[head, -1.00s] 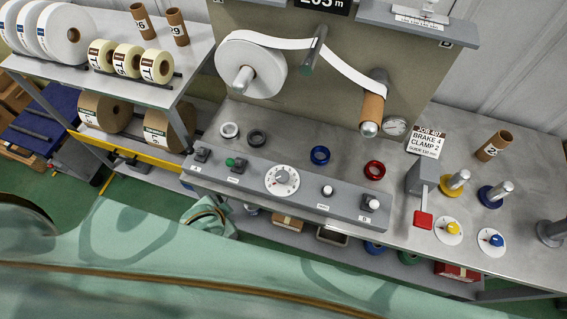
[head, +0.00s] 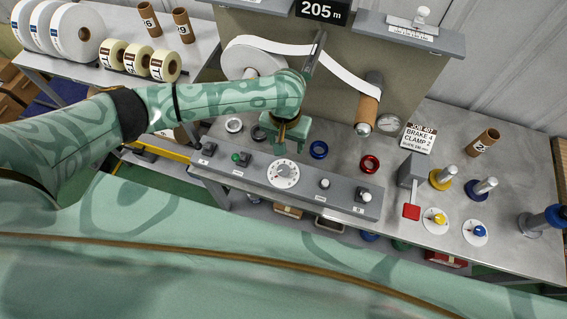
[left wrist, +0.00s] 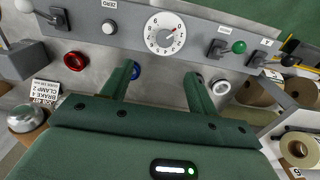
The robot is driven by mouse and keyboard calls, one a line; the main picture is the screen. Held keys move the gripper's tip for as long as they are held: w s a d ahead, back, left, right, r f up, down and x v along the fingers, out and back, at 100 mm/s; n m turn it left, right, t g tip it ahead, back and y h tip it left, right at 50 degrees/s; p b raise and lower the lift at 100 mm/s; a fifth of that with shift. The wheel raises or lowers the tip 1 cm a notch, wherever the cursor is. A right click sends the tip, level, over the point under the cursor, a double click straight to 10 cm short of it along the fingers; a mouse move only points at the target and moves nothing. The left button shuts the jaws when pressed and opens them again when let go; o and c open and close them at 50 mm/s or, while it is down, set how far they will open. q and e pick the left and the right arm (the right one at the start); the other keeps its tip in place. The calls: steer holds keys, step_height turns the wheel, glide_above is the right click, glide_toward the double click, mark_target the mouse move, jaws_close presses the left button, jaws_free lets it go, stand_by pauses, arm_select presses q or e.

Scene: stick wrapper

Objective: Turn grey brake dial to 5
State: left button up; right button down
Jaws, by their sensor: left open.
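The grey brake dial (head: 284,173) has a round white scale face and sits on the sloped grey control panel. It also shows in the left wrist view (left wrist: 165,34), where a small red mark lies at the upper right of its knob. My right gripper is not in view.
Switches and a green button (head: 236,157) stand left of the dial, a white-topped knob (head: 325,184) right of it. Blue (head: 319,149) and red (head: 369,164) rings lie behind. A job card (head: 418,138) reads brake 4, clamp 2. Paper web hangs above.

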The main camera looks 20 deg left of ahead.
mark_target(284, 169)
arm_select(q)
steer(key=f+b, duration=0.2)
steer(key=f, duration=0.3)
steer(key=f+b, duration=0.1)
steer(key=f, duration=0.4)
steer(key=f+b, duration=0.2)
steer(key=f, duration=0.4)
steer(key=shift+a+b, duration=0.3)
steer(key=shift+a, duration=0.05)
steer(key=shift+c, duration=0.3)
steer(key=c, duration=0.9)
